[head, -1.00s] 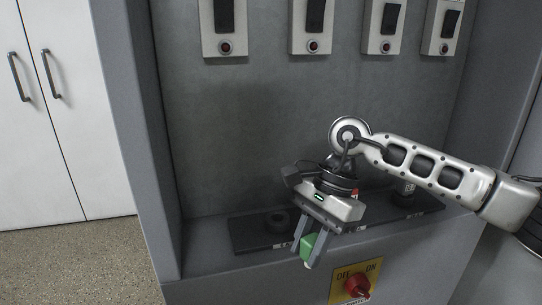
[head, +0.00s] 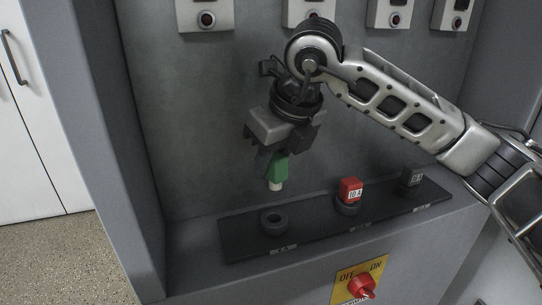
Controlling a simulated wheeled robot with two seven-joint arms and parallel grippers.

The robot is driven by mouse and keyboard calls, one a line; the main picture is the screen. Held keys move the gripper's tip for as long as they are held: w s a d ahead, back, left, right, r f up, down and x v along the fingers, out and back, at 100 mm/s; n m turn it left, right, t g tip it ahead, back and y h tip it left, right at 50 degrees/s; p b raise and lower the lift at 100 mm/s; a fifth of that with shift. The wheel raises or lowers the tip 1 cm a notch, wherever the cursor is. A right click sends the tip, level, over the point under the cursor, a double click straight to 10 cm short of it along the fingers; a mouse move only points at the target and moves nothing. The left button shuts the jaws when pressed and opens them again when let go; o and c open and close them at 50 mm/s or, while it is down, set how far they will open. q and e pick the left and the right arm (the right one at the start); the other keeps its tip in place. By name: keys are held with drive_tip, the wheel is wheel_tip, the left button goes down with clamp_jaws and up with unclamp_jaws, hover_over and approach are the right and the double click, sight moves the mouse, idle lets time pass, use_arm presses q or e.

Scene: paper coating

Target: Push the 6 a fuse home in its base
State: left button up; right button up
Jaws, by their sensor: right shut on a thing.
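My right gripper (head: 270,160) is shut on a green fuse (head: 279,167) with a pale tip pointing down. It holds the fuse upright or nearly so, in the air above the left end of the black strip. An empty round black base (head: 274,222) stands on that strip, below the fuse tip and apart from it. A label (head: 283,248) in front of this base seems to read 6 A. The lettering on the green fuse is not visible. My left gripper is not in view.
A red 10 A fuse (head: 351,187) sits in the middle base, and a dark grey fuse (head: 412,176) stands at the right of the black strip (head: 320,226). A red knob (head: 361,286) on a yellow plate is below. Switch boxes (head: 206,12) hang on the back wall.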

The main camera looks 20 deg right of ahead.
sight(271, 186)
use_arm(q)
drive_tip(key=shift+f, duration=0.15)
use_arm(e)
drive_tip(key=shift+w+f+b, duration=0.1)
drive_tip(key=shift+b, duration=0.3)
drive_tip(key=shift+f+b, duration=0.7)
drive_tip(key=shift+f, duration=0.05)
wheel_tip(271, 186, down, 3)
drive_tip(key=b, duration=0.2)
drive_tip(key=shift+b, duration=0.35)
drive_tip(key=shift+f+b, duration=0.4)
drive_tip(key=shift+f, duration=0.15)
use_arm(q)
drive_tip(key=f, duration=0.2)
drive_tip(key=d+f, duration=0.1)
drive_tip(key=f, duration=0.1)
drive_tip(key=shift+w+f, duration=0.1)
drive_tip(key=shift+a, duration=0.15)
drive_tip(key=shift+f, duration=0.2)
use_arm(e)
drive_tip(key=shift+a, duration=0.1)
use_arm(q)
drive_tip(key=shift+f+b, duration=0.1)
drive_tip(key=shift+b, duration=0.2)
